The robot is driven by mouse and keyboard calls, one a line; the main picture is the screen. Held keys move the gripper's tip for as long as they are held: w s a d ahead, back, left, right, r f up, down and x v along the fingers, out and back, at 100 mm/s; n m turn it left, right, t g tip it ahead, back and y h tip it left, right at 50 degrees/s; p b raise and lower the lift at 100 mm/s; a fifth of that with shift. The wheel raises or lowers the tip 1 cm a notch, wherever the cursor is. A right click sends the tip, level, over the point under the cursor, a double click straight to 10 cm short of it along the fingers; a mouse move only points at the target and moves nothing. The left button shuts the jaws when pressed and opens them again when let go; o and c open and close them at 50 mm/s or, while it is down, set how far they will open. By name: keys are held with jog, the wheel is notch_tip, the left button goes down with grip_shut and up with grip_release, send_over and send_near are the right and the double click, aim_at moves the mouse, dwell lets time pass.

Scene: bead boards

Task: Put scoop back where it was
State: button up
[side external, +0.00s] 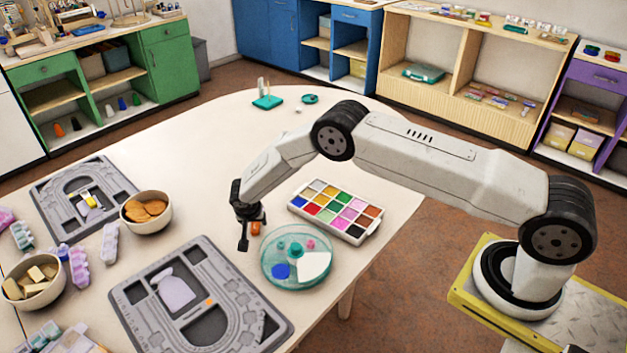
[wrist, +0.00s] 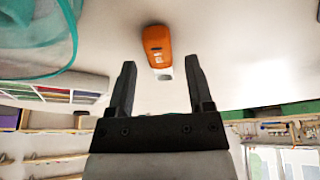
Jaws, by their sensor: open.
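A small orange piece with a white end (wrist: 157,42) lies on the pale table; it looks like the scoop, but its shape is not clear. In the side view the orange piece (side external: 256,228) shows just right of my fingers, partly hidden by them. My gripper (side external: 246,240) is open and low over the table. In the wrist view my gripper (wrist: 160,66) has empty space between its fingers, and the orange piece lies ahead, roughly centred, with its white end towards the gap.
A round teal-rimmed dish (side external: 322,283) stands to the right of my gripper. A white tray (side external: 372,236) of coloured compartments lies behind it. Two grey bead boards (side external: 222,258) and bowls (side external: 163,222) are to the left. Bare table lies behind my gripper.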

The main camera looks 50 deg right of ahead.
jog(key=v, duration=1.1)
jog(key=shift+s, duration=0.1)
dwell(0.5)
jog(key=s+d+r+n+y, duration=0.2)
jog(key=s+d+r+n, duration=0.3)
jog(key=s+r, duration=0.7)
jog(key=s+d+r+n, duration=0.1)
jog(key=s+n, duration=0.1)
jog(key=s, duration=0.6)
jog(key=s+d+r+n+y, duration=0.1)
jog(key=s+d, duration=0.1)
jog(key=s, duration=0.6)
jog(key=shift+s+r+n, duration=0.3)
jog(key=shift+r+n, duration=0.1)
